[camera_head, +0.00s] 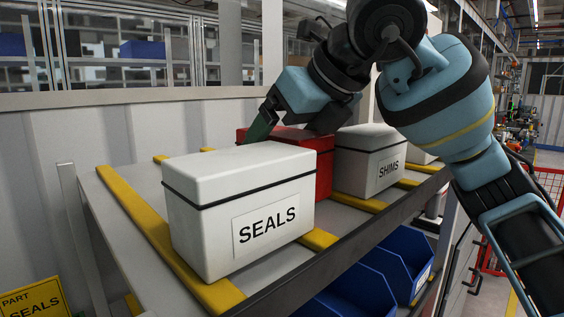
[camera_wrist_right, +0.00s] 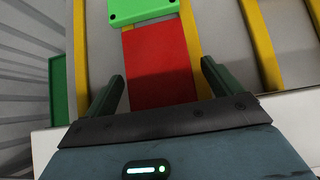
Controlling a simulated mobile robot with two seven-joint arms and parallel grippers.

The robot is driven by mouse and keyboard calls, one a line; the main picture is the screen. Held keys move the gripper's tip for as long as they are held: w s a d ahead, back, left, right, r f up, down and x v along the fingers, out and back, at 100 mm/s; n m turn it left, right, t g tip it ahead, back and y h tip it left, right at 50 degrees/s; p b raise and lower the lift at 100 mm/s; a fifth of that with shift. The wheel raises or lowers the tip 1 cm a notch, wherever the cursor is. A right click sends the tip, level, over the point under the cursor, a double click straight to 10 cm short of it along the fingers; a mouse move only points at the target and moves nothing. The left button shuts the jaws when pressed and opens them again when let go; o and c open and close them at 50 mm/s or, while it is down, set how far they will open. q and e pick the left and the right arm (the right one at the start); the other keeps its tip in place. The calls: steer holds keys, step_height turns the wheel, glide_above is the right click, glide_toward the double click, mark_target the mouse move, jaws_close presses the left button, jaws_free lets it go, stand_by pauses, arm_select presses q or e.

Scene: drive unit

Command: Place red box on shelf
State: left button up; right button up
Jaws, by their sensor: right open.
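The red box (camera_head: 324,172) is between the white SEALS box (camera_head: 240,206) and the white SHIMS box (camera_head: 369,160) on the shelf (camera_head: 345,215). The SEALS box hides much of it. My right gripper (camera_wrist_right: 163,83) is open, with its green fingers on either side of the red box (camera_wrist_right: 160,65) in the wrist view. In the head view the right gripper (camera_head: 277,128) reaches over the red box's top from behind. My left gripper is not in view.
Yellow rails (camera_head: 150,225) run across the grey shelf. Blue bins (camera_head: 405,262) stand below its front edge. A corrugated wall (camera_head: 110,135) is behind. A green piece with dark dots (camera_wrist_right: 142,10) lies at the red box's far end in the wrist view.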

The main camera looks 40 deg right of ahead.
steer(key=shift+w+f, duration=0.25)
steer(key=shift+f, duration=0.05)
steer(key=c, duration=1.3)
step_height(320, 180, up, 9)
steer(key=shift+r+p, duration=0.15)
steer(key=shift+p, duration=0.75)
steer(key=shift+c, duration=0.2)
steer(key=shift+r, duration=0.45)
